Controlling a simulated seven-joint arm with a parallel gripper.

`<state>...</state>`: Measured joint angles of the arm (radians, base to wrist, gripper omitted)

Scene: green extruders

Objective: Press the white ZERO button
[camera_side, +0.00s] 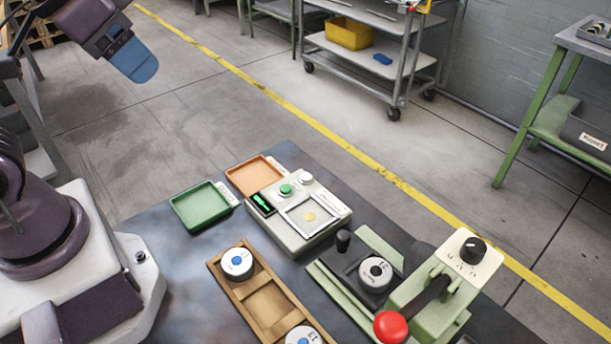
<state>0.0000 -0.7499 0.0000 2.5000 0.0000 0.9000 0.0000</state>
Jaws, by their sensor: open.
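The white button (306,178) is a small round cap on the back of a pale scale (297,240), beside a green button (286,190). I cannot read any label on it. The scale has a small display with green digits (263,204) and a square framed pan (322,222) with a small yellowish disc (309,216) on it. My gripper (138,62), with a blue end, is at the upper left, high and well apart from the scale. It is open, and I see nothing held in it.
A green tray (187,215) and an orange tray (240,184) lie left of the scale. A wooden rack (268,306) with white spools is in front. A green press (440,296) with a red knob (391,327) and black dial stands at right.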

